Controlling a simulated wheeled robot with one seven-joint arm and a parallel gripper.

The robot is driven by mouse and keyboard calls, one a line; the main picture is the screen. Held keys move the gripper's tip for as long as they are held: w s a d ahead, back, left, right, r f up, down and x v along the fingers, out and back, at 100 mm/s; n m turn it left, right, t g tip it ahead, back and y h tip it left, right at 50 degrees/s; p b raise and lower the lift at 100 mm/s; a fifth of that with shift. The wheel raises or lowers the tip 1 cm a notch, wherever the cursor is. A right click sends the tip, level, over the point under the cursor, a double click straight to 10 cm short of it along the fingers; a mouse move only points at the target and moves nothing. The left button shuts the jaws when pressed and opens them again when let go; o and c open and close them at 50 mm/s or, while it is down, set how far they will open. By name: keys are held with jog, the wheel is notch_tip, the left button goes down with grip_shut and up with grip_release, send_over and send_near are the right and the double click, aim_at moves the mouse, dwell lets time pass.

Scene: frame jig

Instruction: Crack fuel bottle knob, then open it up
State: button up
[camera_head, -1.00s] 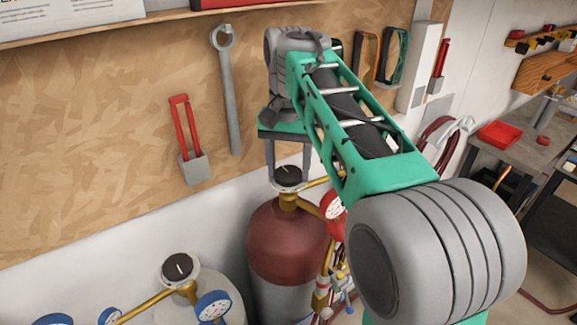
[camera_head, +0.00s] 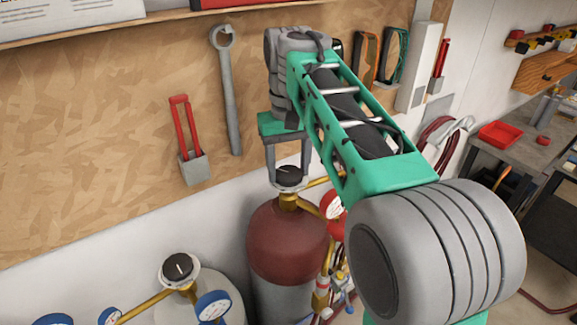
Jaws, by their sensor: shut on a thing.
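The fuel bottle (camera_head: 281,240) is a dark red cylinder with a grey lower part, standing below my gripper. Its black knob (camera_head: 289,176) sits on a brass valve at the top and has a light mark on it. My gripper (camera_head: 288,178) points down from above, with its two grey fingers on either side of the knob. It is shut on the knob. The far side of the knob and the valve's right side are partly hidden by my arm.
A grey bottle with a black knob (camera_head: 177,267) and brass pipe stands at the lower left, with blue gauges (camera_head: 212,306) nearby. A red gauge (camera_head: 332,205) is close right of the fuel bottle.

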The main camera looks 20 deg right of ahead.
aim_at(289, 172)
dwell(0.4)
jog(key=o, duration=1.4)
jog(key=shift+r, duration=0.1)
notch_tip(289, 172, up, 8)
jog(key=shift+f, duration=0.2)
